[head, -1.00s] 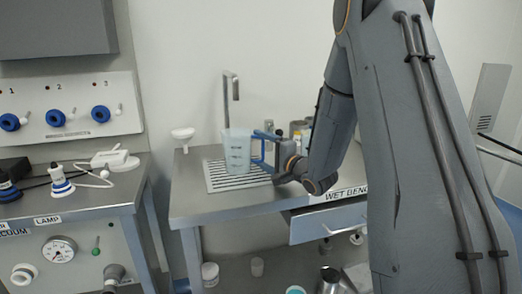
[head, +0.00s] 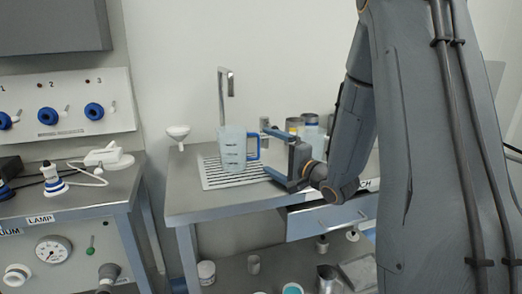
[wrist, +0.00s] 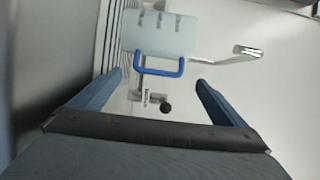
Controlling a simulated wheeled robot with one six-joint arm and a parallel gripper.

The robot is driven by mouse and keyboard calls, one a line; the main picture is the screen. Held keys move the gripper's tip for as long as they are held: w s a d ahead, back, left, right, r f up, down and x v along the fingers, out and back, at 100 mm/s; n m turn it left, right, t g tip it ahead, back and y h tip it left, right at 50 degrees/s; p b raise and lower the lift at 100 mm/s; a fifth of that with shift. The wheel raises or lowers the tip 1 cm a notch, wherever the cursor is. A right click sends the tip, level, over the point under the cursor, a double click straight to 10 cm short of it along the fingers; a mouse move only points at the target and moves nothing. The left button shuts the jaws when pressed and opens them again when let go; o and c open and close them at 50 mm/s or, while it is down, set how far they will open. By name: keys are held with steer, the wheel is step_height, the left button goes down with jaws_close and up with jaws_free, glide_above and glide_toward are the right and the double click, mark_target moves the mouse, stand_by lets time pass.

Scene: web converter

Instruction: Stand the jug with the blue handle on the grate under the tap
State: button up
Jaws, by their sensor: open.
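The jug (head: 232,148) is pale and translucent with dark marks and a blue handle (head: 254,146) on its right side. It stands upright on the slotted grate (head: 214,178), beneath the tap (head: 226,88). My gripper (head: 268,152) is open and empty, just right of the handle and apart from it. In the wrist view the jug (wrist: 160,33) and its blue handle (wrist: 160,68) lie ahead of and between the open fingers (wrist: 155,88). The grate shows there at the upper left.
A white funnel (head: 178,133) stands left of the grate. Several containers (head: 305,124) stand at the back right of the bench, behind my gripper. A drawer (head: 325,220) below the bench is partly open. The bench's front left (head: 185,205) is clear.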

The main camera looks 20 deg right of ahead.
steer(key=v, duration=0.4)
steer(key=shift+s+d, duration=0.15)
steer(key=shift+s, duration=0.15)
steer(key=shift+s, duration=0.1)
